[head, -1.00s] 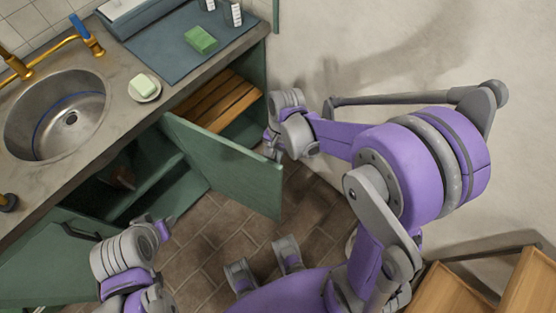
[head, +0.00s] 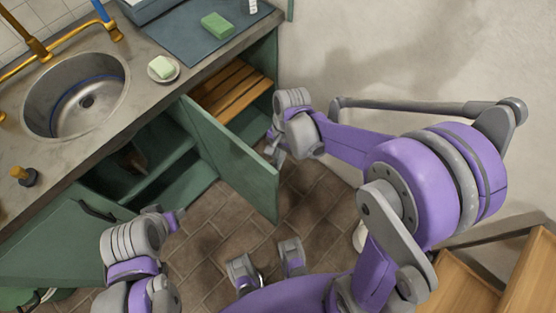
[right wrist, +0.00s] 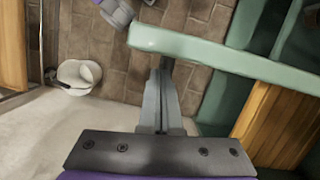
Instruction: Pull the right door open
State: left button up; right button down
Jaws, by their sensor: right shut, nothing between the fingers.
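The right door (head: 235,160) is a plain green panel standing out from the cabinet under the counter, swung partly open. My right gripper (head: 275,150) is at the far side of its free edge, partly hidden behind the door. In the right wrist view the door (right wrist: 220,55) crosses just beyond the shut, empty fingers (right wrist: 165,68). They reach the door's edge; I cannot tell whether they touch it. My left gripper (head: 172,221) is at the lower left, in front of the cabinet. Its fingers are too unclear to read.
Another green door (head: 70,240) with a dark handle is at the lower left. Wooden slats (head: 232,90) lie inside the right compartment. The sink (head: 75,95) and soap dish (head: 163,70) are above on the counter. Brown floor tiles (head: 215,220) are clear. Wooden furniture (head: 525,275) stands lower right.

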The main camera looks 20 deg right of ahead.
pick_arm(q)
jog(key=shift+w+r+p, duration=0.15)
jog(key=shift+r+p, duration=0.55)
jog(key=shift+r, duration=0.05)
pick_arm(e)
jog(key=v, duration=1.1)
jog(key=shift+f, duration=0.15)
